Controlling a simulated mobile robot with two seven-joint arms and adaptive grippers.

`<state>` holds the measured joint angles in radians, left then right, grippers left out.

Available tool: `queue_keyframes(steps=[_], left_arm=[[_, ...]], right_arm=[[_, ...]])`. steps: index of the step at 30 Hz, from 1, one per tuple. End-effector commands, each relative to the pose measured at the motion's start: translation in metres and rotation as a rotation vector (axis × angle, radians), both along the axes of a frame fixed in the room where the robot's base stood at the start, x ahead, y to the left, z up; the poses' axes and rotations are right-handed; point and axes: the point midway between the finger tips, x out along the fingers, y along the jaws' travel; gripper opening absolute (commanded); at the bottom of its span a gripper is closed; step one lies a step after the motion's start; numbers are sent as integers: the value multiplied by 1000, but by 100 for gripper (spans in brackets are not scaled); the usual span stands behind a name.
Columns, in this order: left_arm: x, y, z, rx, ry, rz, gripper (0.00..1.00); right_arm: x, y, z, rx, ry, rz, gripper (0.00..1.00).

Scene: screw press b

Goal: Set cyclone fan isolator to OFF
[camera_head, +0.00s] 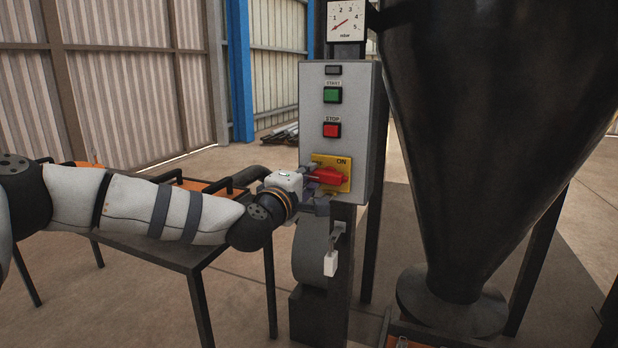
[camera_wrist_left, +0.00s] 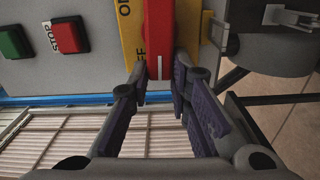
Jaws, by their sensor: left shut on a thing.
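The isolator is a red handle (camera_head: 328,176) on a yellow plate (camera_head: 345,165) low on the grey control box. The handle lies about level in the head view, with ON readable at the plate's upper right. My left gripper (camera_head: 312,181) is at the handle's left end. In the left wrist view my left gripper (camera_wrist_left: 161,82) is shut on the red handle (camera_wrist_left: 159,35), one finger on each side. A white line marks the handle's near end, beside the letters FF; the rest of that label is hidden. My right gripper is out of view.
Above the isolator are a red STOP button (camera_head: 331,130), a green START button (camera_head: 333,95) and a pressure gauge (camera_head: 346,21). A white tag (camera_head: 331,263) hangs below. A big black cone (camera_head: 480,130) stands right; a dark table (camera_head: 175,245) stands under my left arm.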

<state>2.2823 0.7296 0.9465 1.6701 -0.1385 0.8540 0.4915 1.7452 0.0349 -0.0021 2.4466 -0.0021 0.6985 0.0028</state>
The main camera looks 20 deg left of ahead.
Motion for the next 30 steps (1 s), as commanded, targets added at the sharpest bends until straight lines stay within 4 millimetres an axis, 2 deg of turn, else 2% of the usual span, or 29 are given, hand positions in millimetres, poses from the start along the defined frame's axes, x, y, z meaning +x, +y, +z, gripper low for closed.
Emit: queue_keyframes(steps=[21, 22, 24, 30], left_arm=[[0, -1, -2, -68, 3, -3, 0], [0, -1, -2, -68, 3, -3, 23], [0, -1, -2, -67, 3, -3, 38], [0, -1, -2, -66, 3, -1, 38]], right_arm=[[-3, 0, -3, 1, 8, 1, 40], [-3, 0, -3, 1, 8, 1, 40], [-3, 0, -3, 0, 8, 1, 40], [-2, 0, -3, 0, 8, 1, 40]])
